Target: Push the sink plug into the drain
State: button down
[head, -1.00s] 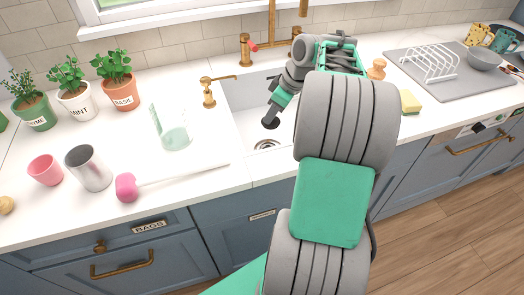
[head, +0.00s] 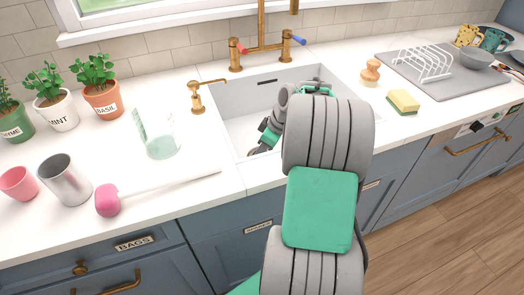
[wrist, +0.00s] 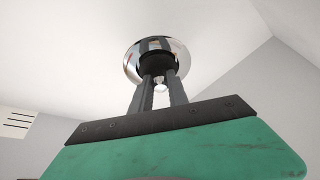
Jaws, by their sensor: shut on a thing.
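The sink (head: 225,125) is a white basin in the counter. My gripper (wrist: 158,92) is down inside it, shut on the sink plug (wrist: 157,62). The plug is black and round, with a small pale knob between the two dark fingers. In the wrist view the plug lies over the middle of the shiny chrome drain (wrist: 133,63), whose rim shows around it. I cannot tell whether the plug is seated in the drain or just above it. In the head view my gripper (head: 258,146) is low near the basin floor, and the drain is hidden.
Basin walls surround my gripper, with overflow slots (wrist: 16,124) in one. A brass tap (head: 262,45) stands behind, a soap dispenser (head: 195,95) at the left.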

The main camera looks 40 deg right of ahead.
jog(key=shift+f, duration=0.1)
jog(key=c, duration=1.3)
grip_release()
jog(key=p+v, duration=0.1)
jog(key=v, duration=1.1)
jog(key=shift+d+p, duration=0.1)
jog(key=shift+p, duration=0.25)
jog(key=shift+r, duration=0.25)
